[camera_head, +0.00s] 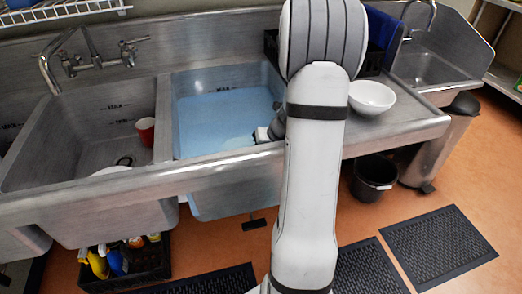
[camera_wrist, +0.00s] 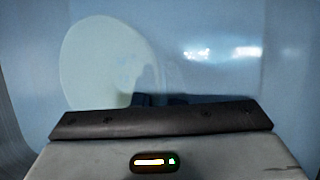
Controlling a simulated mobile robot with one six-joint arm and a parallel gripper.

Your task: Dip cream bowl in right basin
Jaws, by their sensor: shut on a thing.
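The right basin (camera_head: 187,92) holds blue water. My gripper (camera_head: 262,136) reaches down into it near its right front side, partly hidden by my arm. The cream bowl (camera_wrist: 105,65) shows in the wrist view as a pale round shape, tinted blue, in the water just beyond my fingertips (camera_wrist: 160,100). In the head view it is a faint pale patch (camera_head: 238,143) left of my gripper. My gripper is shut on its near rim; the fingers are mostly hidden behind the dark gripper edge.
A white bowl (camera_head: 372,97) stands on the drainboard (camera_head: 405,115) to the right. The left basin (camera_head: 80,125) holds a red cup (camera_head: 146,130) and a pale dish (camera_head: 111,170). A faucet (camera_head: 90,52) is behind it. A dark crate (camera_head: 271,46) stands behind my arm.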

